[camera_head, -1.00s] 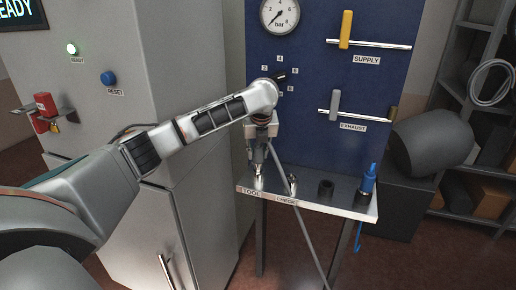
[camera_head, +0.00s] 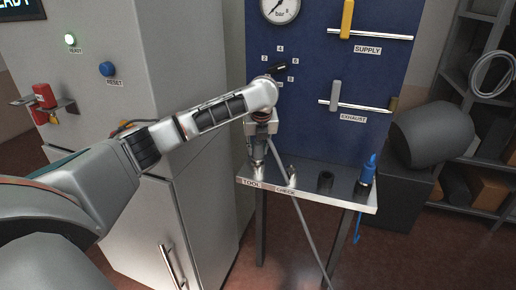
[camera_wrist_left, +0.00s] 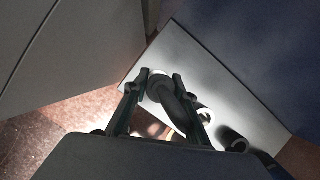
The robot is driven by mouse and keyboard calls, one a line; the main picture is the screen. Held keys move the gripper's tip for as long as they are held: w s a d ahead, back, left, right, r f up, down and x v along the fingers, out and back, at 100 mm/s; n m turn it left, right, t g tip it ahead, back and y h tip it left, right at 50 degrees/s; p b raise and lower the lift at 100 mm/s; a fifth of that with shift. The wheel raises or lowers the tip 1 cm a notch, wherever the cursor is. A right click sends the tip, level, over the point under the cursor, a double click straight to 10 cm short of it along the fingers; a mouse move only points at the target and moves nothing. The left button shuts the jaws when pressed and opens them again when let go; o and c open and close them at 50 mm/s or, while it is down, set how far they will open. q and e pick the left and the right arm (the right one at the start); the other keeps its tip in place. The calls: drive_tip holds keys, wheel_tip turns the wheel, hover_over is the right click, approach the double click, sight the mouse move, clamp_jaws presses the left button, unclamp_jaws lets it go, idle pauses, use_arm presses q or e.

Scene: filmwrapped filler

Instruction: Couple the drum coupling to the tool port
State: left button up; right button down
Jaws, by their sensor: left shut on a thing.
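My left gripper (camera_head: 258,158) points down over the tool end of the metal shelf (camera_head: 340,198), beside the label TOOL (camera_head: 252,183). It is shut on the drum coupling, a round grey end (camera_wrist_left: 158,86) between the fingers in the wrist view. A dark hose (camera_wrist_left: 180,108) curves from it; in the head view the grey hose (camera_head: 306,225) runs down past the shelf front to the floor. The gripper covers the tool port, so I cannot tell whether the coupling is seated. The check port (camera_head: 291,178) stands just right. My right gripper is not in view.
A dark empty socket (camera_head: 325,182) and a blue coupling (camera_head: 367,170) stand farther right on the shelf. The blue panel (camera_head: 310,125) behind carries a yellow supply handle (camera_head: 347,18) and a grey exhaust handle (camera_head: 335,95). A grey cabinet (camera_head: 205,215) is close on the left.

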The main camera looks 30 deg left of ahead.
use_arm(q)
drive_tip(key=shift+f, duration=0.3)
idle(0.6)
drive_tip(key=o, duration=1.3)
drive_tip(key=v, duration=1.2)
